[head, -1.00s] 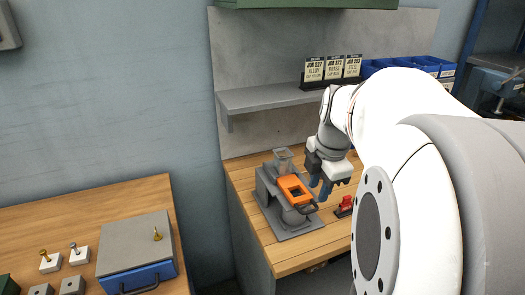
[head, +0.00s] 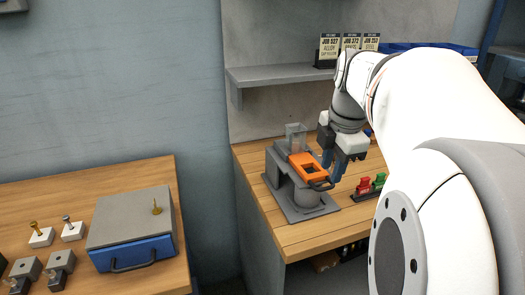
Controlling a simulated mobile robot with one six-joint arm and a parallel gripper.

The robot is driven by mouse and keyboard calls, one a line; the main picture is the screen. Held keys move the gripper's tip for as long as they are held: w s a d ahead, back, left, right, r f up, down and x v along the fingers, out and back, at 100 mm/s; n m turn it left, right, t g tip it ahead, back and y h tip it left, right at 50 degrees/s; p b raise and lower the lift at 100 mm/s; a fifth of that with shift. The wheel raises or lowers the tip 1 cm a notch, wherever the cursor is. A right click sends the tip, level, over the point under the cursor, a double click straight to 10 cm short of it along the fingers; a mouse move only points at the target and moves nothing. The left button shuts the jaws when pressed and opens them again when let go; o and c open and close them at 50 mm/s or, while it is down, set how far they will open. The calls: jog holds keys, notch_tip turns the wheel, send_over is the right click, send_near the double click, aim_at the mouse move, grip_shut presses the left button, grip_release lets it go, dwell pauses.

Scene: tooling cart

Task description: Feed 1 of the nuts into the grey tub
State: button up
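A grey dispenser (head: 280,176) stands on the right wooden bench, with a clear hopper (head: 296,135) on top and an orange slide (head: 303,164) with a dark handle at its front. The grey tub (head: 307,198) is a round grey shape low under the orange slide, partly covered by it. No single nut can be made out; the hopper's contents are too small to tell. My gripper (head: 334,167) points down just right of the orange slide, close to its handle. Its two bluish fingers look apart with nothing seen between them. Whether they touch the handle is unclear.
Red and green pieces (head: 370,184) stand in a dark holder right of the gripper. A grey shelf (head: 275,75) with job cards hangs above. A grey-topped blue box (head: 133,229) sits on the left bench beside small blocks. A gap separates the benches.

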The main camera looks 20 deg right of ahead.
aim_at(327, 189)
jog(key=shift+w+f, duration=0.2)
jog(key=shift+f, duration=0.95)
jog(key=shift+w+f, duration=0.2)
jog(key=shift+f, duration=0.95)
jog(key=shift+c, duration=0.3)
grip_shut()
